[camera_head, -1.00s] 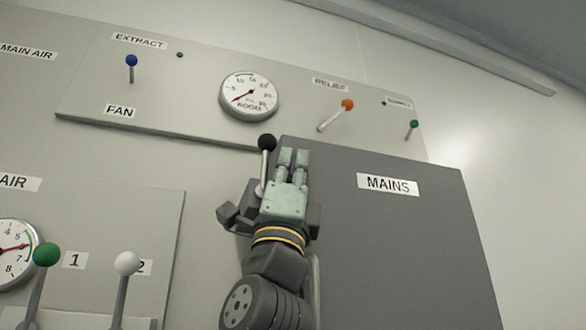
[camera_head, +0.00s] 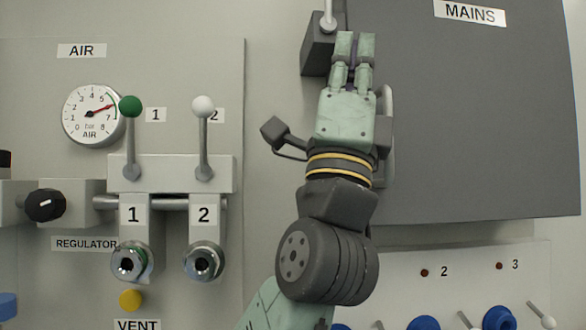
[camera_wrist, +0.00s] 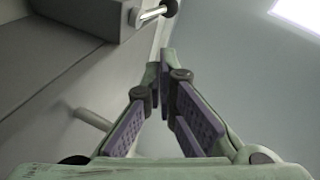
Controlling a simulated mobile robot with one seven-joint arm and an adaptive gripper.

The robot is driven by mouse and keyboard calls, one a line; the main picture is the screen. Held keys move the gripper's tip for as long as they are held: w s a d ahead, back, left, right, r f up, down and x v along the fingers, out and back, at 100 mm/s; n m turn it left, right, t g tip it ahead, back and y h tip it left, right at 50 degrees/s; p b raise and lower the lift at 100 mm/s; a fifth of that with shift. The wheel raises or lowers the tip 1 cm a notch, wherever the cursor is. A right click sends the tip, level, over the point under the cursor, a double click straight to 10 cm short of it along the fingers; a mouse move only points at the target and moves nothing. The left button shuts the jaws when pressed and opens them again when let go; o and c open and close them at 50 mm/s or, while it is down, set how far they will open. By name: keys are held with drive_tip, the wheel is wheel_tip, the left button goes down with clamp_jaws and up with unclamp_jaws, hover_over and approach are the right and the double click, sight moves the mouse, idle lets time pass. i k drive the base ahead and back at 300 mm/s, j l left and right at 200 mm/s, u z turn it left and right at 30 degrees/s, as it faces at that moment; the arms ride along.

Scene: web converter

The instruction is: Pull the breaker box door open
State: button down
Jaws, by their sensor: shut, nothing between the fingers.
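The breaker box (camera_head: 470,120) is a dark grey box with a MAINS label, at the upper right of the head view. Its door is closed. A pale vertical handle (camera_head: 389,105) on its left part is mostly hidden behind my gripper. My gripper (camera_head: 355,40) is shut and empty, fingers pointing up, in front of the box's left edge. In the wrist view the fingertips of my gripper (camera_wrist: 164,55) meet. A grey block (camera_head: 318,52) with a lever (camera_head: 328,16) is at the box's left side. The lever's black knob shows in the wrist view (camera_wrist: 169,7).
Left are an AIR gauge (camera_head: 93,115), a green-knobbed lever (camera_head: 131,106) and a white-knobbed lever (camera_head: 203,106) above two round fittings. A lower panel (camera_head: 460,265) with blue knobs and small switches lies below the box. Bare wall lies left of my gripper.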

sight(479, 94)
drive_tip(key=k, duration=1)
